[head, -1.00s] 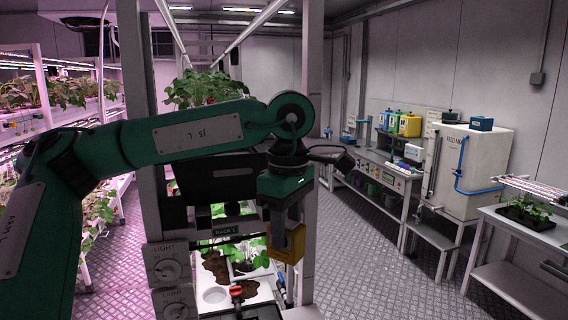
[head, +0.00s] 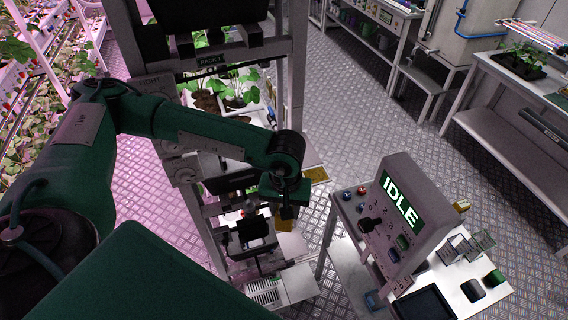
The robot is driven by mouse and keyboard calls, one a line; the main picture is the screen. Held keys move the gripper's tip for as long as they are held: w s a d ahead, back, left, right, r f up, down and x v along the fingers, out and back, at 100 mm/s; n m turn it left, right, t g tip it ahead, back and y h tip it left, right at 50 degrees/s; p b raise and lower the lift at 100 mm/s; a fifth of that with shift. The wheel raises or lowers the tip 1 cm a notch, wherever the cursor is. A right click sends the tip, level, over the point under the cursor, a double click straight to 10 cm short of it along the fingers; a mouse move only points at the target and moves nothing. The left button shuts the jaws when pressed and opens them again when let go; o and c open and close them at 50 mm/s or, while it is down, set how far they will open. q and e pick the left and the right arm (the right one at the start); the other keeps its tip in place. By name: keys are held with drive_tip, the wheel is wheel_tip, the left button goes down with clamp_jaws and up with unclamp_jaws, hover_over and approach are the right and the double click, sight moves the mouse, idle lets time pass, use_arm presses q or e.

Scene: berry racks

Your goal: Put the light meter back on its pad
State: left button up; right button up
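My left gripper (head: 288,208) hangs in front of the rack's right post in the head view, pointing down. Its fingers are small and dark, so I cannot tell whether they are open or shut, or on anything. I cannot pick out the light meter for certain. My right gripper is not in view.
A console (head: 386,212) reading IDLE stands on the table right of my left gripper, with knobs and buttons. A small dark cylinder (head: 472,290) and a green-topped one (head: 495,278) stand beside it. Metal floor (head: 345,110) is open between rack and benches.

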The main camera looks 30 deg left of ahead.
use_arm(q)
wheel_tip(320, 180, down, 11)
drive_tip(key=s+d+m, duration=0.2)
drive_tip(key=d+m, duration=0.1)
drive_tip(key=m, duration=0.1)
drive_tip(key=shift+s+f, duration=0.15)
drive_tip(key=shift+s, duration=0.05)
